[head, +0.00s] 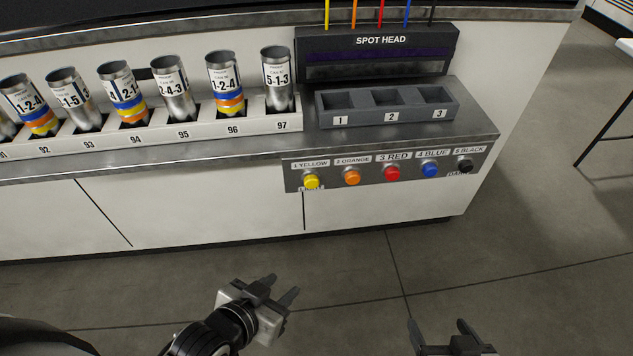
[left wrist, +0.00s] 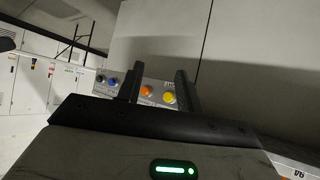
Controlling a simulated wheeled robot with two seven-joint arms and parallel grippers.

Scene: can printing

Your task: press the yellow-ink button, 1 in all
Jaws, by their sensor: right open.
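The yellow button (head: 311,181) is the leftmost of a row on the metal front panel, under the label "1 YELLOW". It also shows in the left wrist view (left wrist: 169,97), between the two fingers and closer to the right one. My left gripper (head: 282,286) is below and in front of the panel, apart from the button. Its fingers are spread and empty, as the left wrist view shows (left wrist: 157,80). My right gripper (head: 438,324) is open and empty at the bottom edge of the head view, further right.
Orange (head: 352,177), red (head: 392,173), blue (head: 430,169) and black (head: 464,165) buttons continue to the right. Above them is a grey three-slot tray (head: 387,121) below the spot head (head: 375,66). Several cans stand in a numbered rack (head: 211,129) at left. Open floor lies before the counter.

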